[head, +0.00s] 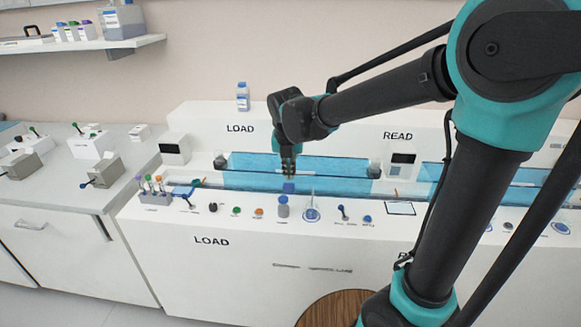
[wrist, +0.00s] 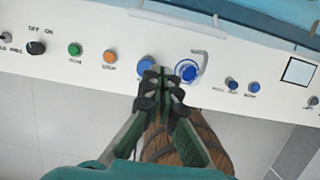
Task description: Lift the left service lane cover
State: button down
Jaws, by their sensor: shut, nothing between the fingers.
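The left lane cover (head: 240,182) is a long translucent blue panel in the LOAD section of the white bench. It looks down in place, and a second blue strip (head: 330,163) runs behind it.
A display box (head: 174,149) stands left of the lane.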

jog(key=w+f, duration=0.3)
jog(key=w, duration=0.2)
jog(key=shift+f, duration=0.4)
dwell(0.3)
